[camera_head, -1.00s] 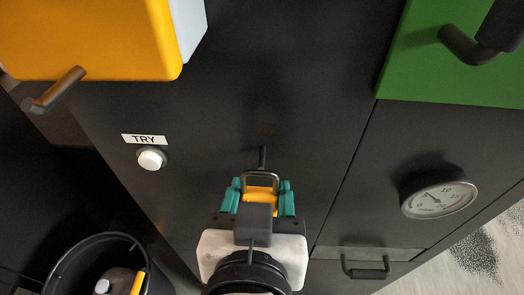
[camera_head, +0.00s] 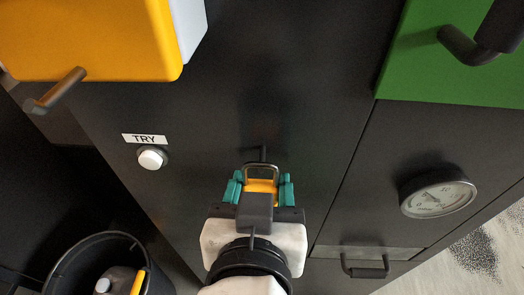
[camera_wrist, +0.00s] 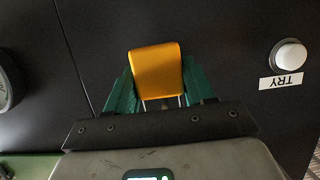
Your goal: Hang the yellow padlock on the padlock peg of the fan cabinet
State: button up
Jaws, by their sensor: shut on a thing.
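The yellow padlock (camera_head: 261,185) is held between the teal fingers of my gripper (camera_head: 260,190), with its metal shackle (camera_head: 262,170) pointing up toward the cabinet. The padlock also shows in the wrist view (camera_wrist: 157,71), between the green fingers of my gripper (camera_wrist: 160,88). The padlock peg (camera_head: 263,154) is a short dark rod on the dark front of the fan cabinet (camera_head: 270,60). The shackle's top is at the peg's lower end in the head view. I cannot tell whether the peg passes through the shackle. The wrist view hides the peg.
A white button (camera_head: 152,159) sits under a TRY label (camera_head: 144,139) left of the peg. A round gauge (camera_head: 437,194) and a drawer handle (camera_head: 366,268) are at right. A yellow box (camera_head: 95,35) with a dark handle is upper left. A black bin (camera_head: 62,268) stands lower left.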

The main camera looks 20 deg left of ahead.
jog(key=shift+w+a, duration=0.1)
jog(key=shift+w, duration=0.45)
